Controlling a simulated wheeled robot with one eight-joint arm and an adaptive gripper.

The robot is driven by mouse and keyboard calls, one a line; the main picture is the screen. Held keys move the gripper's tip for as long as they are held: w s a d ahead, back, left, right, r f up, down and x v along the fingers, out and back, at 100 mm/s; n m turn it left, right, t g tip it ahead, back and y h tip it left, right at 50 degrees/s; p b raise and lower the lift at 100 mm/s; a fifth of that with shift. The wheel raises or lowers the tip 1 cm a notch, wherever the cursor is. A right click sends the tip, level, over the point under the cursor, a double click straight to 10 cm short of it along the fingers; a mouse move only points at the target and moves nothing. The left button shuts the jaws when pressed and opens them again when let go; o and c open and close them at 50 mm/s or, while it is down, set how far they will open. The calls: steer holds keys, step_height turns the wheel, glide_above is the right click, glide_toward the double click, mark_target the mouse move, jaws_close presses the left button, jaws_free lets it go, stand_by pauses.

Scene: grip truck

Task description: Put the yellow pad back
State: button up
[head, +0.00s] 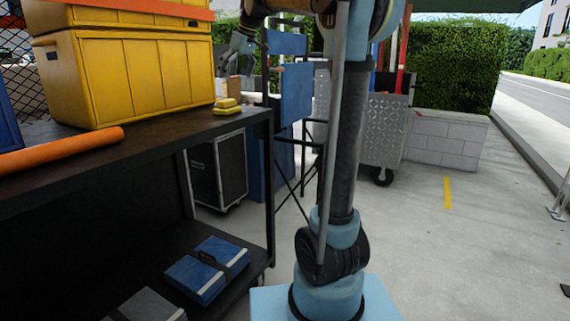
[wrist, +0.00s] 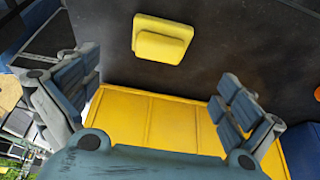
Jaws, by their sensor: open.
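The yellow pad (head: 227,105) lies on the dark table top near its right end, beside the large yellow case (head: 135,80). It looks like a smaller yellow block on a wider one. In the wrist view the pad (wrist: 162,38) lies flat on the dark surface at top centre, beyond my fingertips. My gripper (wrist: 158,75) is open and empty, its blue-padded fingers wide apart. The yellow case (wrist: 155,120) shows between and below the fingers. In the head view my gripper (head: 233,52) hangs above the table end, right of the case and above the pad, partly hidden.
An orange roll (head: 60,152) lies along the table's front. A black wheeled case (head: 218,170) and a metal cart (head: 385,130) stand behind.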

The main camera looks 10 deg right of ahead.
steer(key=s+d+f+m+h, duration=0.1)
steer(key=s+d+f+m, duration=0.2)
steer(key=s+d+f, duration=0.4)
steer(key=s+d+f+m+h, duration=0.1)
steer(key=s+d+f+m, duration=0.2)
steer(key=s+f, duration=1.5)
steer(key=s+d+f+m+h, duration=0.1)
steer(key=s+d+f+m, duration=0.3)
steer(key=s+d+f, duration=0.7)
step_height(320, 180, down, 4)
steer(key=shift+s+d+f+h, duration=0.15)
steer(key=shift+s+f+h, duration=0.15)
steer(key=shift+s, duration=0.7)
